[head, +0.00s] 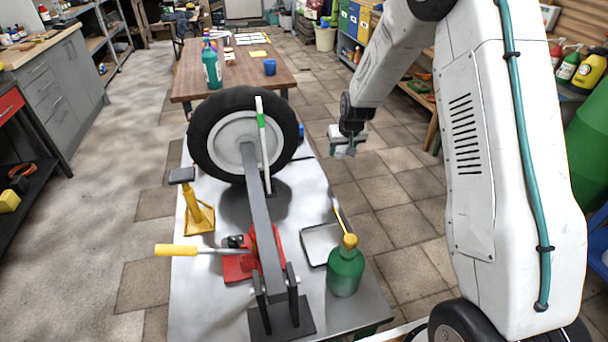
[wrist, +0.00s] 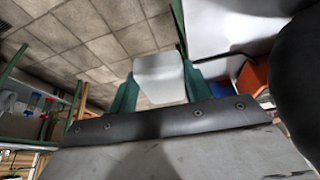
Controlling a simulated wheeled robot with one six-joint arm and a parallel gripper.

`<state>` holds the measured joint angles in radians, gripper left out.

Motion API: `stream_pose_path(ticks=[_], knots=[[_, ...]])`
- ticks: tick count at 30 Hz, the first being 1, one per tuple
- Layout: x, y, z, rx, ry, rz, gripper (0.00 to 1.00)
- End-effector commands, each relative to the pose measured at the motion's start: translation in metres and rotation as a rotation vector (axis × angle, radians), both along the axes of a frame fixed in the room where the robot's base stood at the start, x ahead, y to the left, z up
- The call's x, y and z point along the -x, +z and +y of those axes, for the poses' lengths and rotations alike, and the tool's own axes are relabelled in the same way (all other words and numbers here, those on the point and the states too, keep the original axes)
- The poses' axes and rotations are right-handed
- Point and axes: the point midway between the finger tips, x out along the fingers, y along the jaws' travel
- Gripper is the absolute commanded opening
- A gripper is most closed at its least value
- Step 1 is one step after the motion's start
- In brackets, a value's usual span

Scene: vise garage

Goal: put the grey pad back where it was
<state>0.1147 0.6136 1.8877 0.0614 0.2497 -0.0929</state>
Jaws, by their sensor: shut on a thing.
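My gripper (head: 344,152) hangs above the tiled floor, just right of the metal-topped table (head: 340,310) and the wheel. In the wrist view its two teal fingers (wrist: 160,82) are shut on a light grey pad (wrist: 161,68), one finger on each side. The pad is clear of any surface. In the head view the pad is too small to make out well at the fingertips. A yellow stand (head: 197,214) with a dark grey top stands upright on the table, left of the wheel.
A large wheel (head: 202,150) on a grey bar rises from the table. A red jack (head: 238,266) with a yellow handle, a green bottle (head: 346,272) and a shallow tray (head: 309,246) are on the table. A wooden table (head: 240,75) stands behind.

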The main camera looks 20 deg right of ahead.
Motion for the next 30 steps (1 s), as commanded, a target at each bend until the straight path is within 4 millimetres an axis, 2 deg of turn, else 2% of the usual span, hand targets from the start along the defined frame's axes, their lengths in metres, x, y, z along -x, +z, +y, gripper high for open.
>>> stream_pose_path(ticks=[1,4,8,11,14,24,30], knots=[[-0.003,-0.020,-0.020,-0.003,0.004,0.004,0.31],[-0.008,-0.046,-0.043,-0.002,0.033,0.002,0.31],[-0.011,-0.067,-0.061,-0.001,0.056,0.001,0.31],[-0.012,-0.074,-0.065,0.000,0.069,-0.001,0.31],[-0.012,-0.076,-0.053,0.002,0.077,-0.001,0.31],[-0.012,-0.075,0.038,0.002,0.087,-0.001,0.31],[-0.012,-0.075,0.068,0.003,0.082,-0.001,0.31]])
